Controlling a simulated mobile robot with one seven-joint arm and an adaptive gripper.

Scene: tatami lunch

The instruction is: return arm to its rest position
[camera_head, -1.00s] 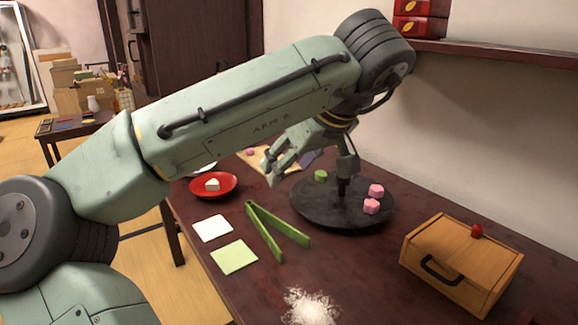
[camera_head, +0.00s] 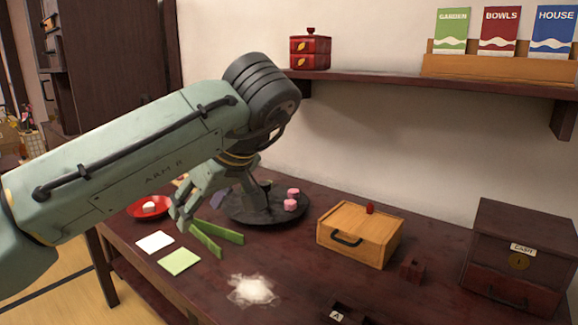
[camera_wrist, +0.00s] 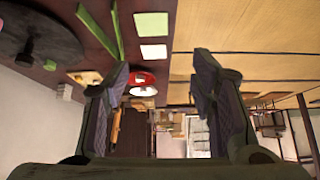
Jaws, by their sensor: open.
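My gripper (camera_head: 178,218) hangs at the end of my bent arm, over the left part of the dark table (camera_head: 285,268). In the wrist view its two fingers (camera_wrist: 165,82) are spread wide apart with nothing between them, so it is open and empty. My arm hides part of the tray.
A red dish (camera_head: 137,212) with a white piece, a white square (camera_head: 155,242) and a green square (camera_head: 179,262) lie at left. A white pile (camera_head: 252,290), a wooden box (camera_head: 345,256) and a dark chest (camera_head: 515,285) stand rightward. A wall shelf (camera_head: 430,78) runs above.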

